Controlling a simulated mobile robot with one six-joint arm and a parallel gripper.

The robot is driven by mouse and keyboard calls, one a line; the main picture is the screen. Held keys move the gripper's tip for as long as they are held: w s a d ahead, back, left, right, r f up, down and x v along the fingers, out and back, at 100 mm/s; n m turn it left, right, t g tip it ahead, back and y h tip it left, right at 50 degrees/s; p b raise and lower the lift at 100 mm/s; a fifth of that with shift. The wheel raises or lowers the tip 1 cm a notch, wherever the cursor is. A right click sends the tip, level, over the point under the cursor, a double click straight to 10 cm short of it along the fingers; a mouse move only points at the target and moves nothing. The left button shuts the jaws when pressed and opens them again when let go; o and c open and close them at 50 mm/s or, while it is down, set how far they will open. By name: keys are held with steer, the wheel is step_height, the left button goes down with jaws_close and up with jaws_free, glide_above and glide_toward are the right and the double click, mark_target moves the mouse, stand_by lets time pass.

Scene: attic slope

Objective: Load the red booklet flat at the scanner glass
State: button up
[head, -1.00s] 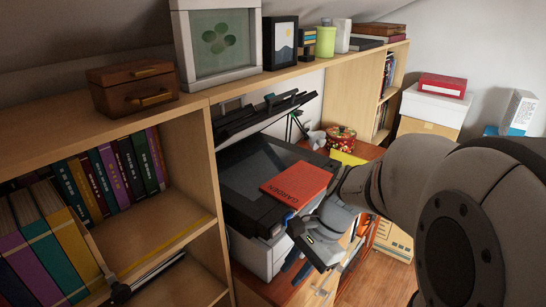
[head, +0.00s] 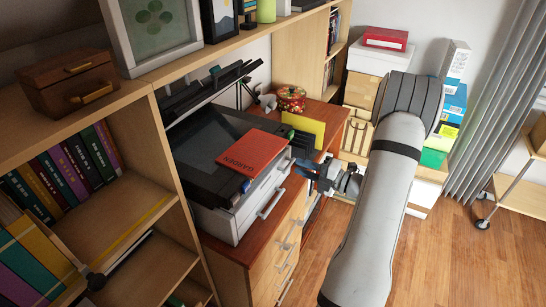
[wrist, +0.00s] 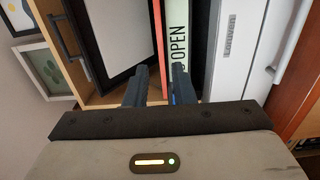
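The red booklet (head: 252,150), marked GARDEN, lies on the scanner's dark top, towards its right side. The scanner (head: 190,148) has its black lid (head: 215,85) raised at the back. My gripper (head: 309,172) is to the right of the booklet, near the scanner's front right, and holds nothing. In the wrist view its two fingers (wrist: 160,76) are apart. A thin red strip, apparently the booklet's edge (wrist: 159,35), shows in line with the gap between them. A green OPEN label (wrist: 179,35) is beside it. I cannot tell how close the fingertips are to the booklet.
The scanner stands on a wooden drawer cabinet (head: 232,248). A yellow folder (head: 303,130) and a patterned red tin (head: 290,98) are behind my gripper. A bookshelf (head: 110,225) stands left. Boxes (head: 375,60) are stacked at the back.

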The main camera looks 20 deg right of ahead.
mark_target(274, 157)
steer(key=x, duration=0.8)
steer(key=shift+a+r+b, duration=0.1)
steer(key=shift+a+b, duration=0.05)
steer(key=shift+b, duration=0.2)
steer(key=shift+w+a, duration=0.4)
steer(key=shift+w, duration=0.1)
jaws_close()
step_height(274, 157, up, 3)
steer(key=p, duration=0.2)
steer(key=shift+p, duration=0.4)
steer(key=shift+f, duration=0.3)
